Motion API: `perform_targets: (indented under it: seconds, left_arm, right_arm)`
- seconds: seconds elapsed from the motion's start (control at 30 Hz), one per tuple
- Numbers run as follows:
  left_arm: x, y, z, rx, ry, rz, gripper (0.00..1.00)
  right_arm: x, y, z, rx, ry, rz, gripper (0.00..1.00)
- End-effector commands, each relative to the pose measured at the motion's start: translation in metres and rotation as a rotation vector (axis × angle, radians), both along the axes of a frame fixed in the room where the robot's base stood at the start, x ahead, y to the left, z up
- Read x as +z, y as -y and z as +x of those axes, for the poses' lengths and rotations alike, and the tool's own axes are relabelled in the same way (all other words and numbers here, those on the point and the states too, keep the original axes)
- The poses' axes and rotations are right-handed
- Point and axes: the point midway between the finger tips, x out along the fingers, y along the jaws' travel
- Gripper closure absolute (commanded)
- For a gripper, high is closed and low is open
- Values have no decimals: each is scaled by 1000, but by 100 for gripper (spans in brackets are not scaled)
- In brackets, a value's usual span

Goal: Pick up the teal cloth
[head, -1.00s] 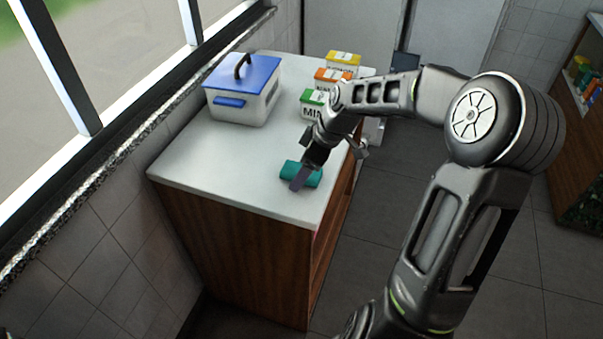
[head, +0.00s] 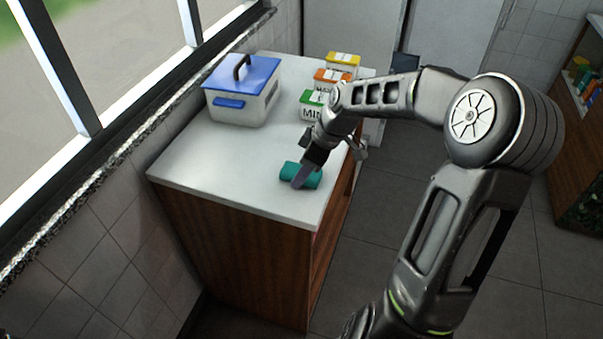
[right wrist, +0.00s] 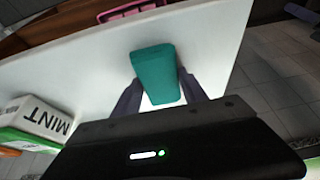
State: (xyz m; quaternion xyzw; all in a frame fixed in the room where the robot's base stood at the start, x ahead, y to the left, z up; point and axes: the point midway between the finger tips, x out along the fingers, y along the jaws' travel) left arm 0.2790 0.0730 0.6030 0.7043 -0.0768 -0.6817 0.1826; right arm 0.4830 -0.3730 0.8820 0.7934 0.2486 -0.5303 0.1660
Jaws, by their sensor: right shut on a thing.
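The teal cloth (head: 313,176) is a small rolled bundle on the white counter (head: 225,185), near its front right edge. In the right wrist view the cloth (right wrist: 155,72) sits between my two fingers. My right gripper (head: 301,180) reaches down over it and is shut on it; one finger hides part of the cloth in the head view. In the right wrist view the fingertips (right wrist: 160,90) flank its sides. Whether the cloth touches the counter is hard to tell. My left gripper is not in view.
A white container with a blue lid (head: 242,90) stands at the back left of the counter. Green (head: 314,104), orange (head: 332,77) and yellow (head: 342,62) boxes stand behind my right gripper. A pink object (right wrist: 135,9) shows in the right wrist view. The counter's front left is clear.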

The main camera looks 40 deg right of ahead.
Motion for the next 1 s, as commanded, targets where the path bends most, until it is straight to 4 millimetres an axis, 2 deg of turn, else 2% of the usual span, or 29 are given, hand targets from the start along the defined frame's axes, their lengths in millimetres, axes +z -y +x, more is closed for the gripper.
perform_targets:
  seconds: [0.27,0.7,0.83,1.0]
  left_arm:
    - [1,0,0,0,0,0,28]
    - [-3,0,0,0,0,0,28]
    - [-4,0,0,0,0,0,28]
    - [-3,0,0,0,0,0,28]
  right_arm:
    - [10,0,1,0,3,-3,96]
    - [89,0,1,0,4,-3,96]
    - [101,0,0,-1,2,-1,96]
    - [104,0,0,-1,0,0,96]
